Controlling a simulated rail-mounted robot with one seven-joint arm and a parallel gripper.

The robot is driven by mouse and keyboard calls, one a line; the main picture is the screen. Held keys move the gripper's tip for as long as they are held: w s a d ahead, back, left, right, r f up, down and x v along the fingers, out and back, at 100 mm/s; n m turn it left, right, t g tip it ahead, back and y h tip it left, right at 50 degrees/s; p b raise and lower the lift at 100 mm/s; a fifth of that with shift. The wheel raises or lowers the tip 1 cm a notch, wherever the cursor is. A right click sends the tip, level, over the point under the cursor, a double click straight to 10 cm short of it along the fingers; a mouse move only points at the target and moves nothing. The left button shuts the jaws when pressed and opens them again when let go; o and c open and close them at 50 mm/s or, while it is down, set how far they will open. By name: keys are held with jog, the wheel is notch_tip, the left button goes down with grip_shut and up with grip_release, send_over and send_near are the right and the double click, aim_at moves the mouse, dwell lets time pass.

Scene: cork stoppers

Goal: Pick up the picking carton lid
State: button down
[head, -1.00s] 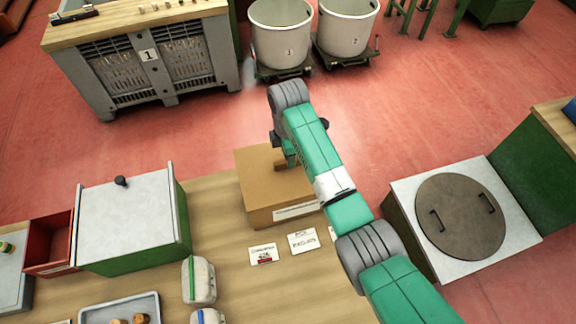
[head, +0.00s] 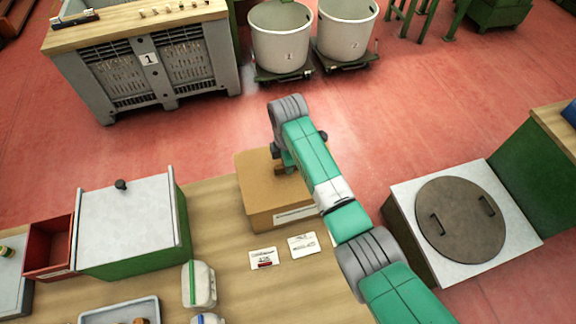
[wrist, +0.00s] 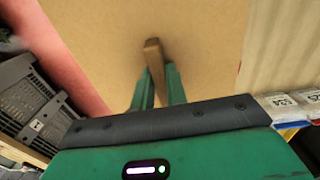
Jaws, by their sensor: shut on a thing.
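The picking carton (head: 262,215) stands on the wooden table with its brown lid (head: 255,172) on top. In the wrist view the flat lid (wrist: 110,25) fills much of the picture, with a wooden bar handle (wrist: 153,52) standing up from it. My gripper (wrist: 158,88) is shut on this handle, with a green finger on each side. In the head view my gripper (head: 286,168) is over the lid and my arm hides part of the carton. Whether the lid is clear of the carton cannot be told.
White label cards (head: 263,258) lie in front of the carton. A green box with a grey top (head: 130,222) stands left, beside a red bin (head: 48,245). A white cabinet with a round brown cover (head: 460,220) stands right. Open red floor lies behind the table.

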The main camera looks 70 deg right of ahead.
jog(key=shift+r, duration=0.45)
jog(key=r, duration=0.1)
jog(key=s+r, duration=0.1)
jog(key=shift+r, duration=0.3)
jog(key=s, duration=0.4)
jog(key=s+r, duration=0.1)
jog(key=s, duration=0.4)
jog(key=s+a+p, duration=0.1)
jog(key=s, duration=0.3)
jog(key=shift+s+r, duration=0.3)
jog(key=shift+s, duration=0.1)
jog(key=shift+s+a+f, duration=0.1)
jog(key=shift+s, duration=0.45)
